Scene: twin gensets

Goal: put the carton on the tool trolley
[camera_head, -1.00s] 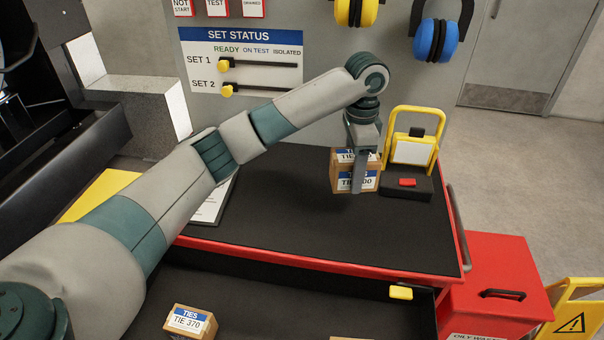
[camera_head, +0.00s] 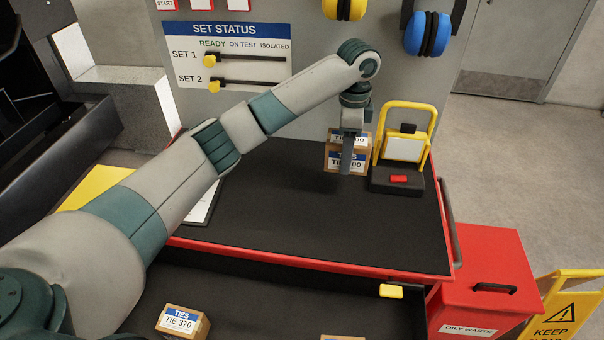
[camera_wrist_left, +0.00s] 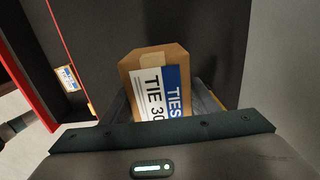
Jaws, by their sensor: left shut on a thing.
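The carton (camera_head: 333,160) is a small brown box with a blue and white label reading TIES and a partly covered number. My left gripper (camera_head: 347,165) is shut on it from above, one finger crossing its front face. In the left wrist view the carton (camera_wrist_left: 155,80) sits upright between the fingers (camera_wrist_left: 165,105). The tool trolley (camera_head: 300,215) is red with a black top. The carton is over the back right of that top; I cannot tell whether its base touches the mat. My right gripper is not in view.
A yellow-framed work lamp (camera_head: 402,150) stands close to the carton's right. An open drawer (camera_head: 270,300) below holds a TIE 370 carton (camera_head: 183,321). A red oily waste bin (camera_head: 485,285) and a yellow floor sign (camera_head: 565,310) stand at right. The middle of the top is clear.

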